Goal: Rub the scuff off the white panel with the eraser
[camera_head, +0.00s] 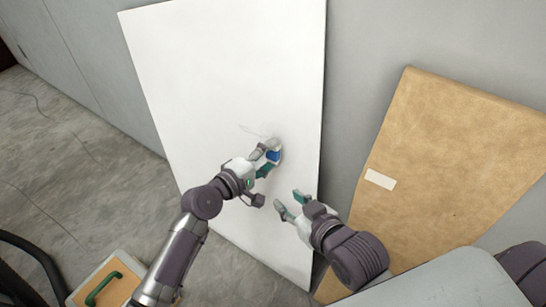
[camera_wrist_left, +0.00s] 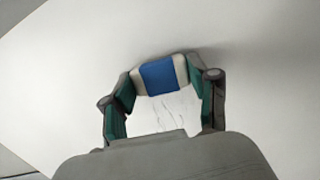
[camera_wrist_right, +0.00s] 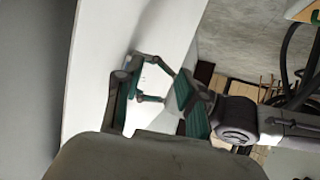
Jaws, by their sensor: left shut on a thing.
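The white panel (camera_head: 230,70) leans against the grey wall. Faint grey scuff lines (camera_head: 255,130) show on it just above and left of my left gripper; thin lines (camera_wrist_left: 175,110) also show between the fingers in the left wrist view. My left gripper (camera_head: 267,158) is shut on the eraser (camera_wrist_left: 160,76), a white block with a blue band, held at or very near the panel face; I cannot tell if it touches. My right gripper (camera_head: 290,203) is open and empty, in front of the panel's lower right part. In the right wrist view, its fingers (camera_wrist_right: 155,100) stand apart.
A brown sheet (camera_head: 450,150) with a pale label (camera_head: 380,179) leans on the wall at the right. A wooden box with a green handle (camera_head: 103,289) stands on the concrete floor at lower left. A black curved tube (camera_head: 35,250) is beside it.

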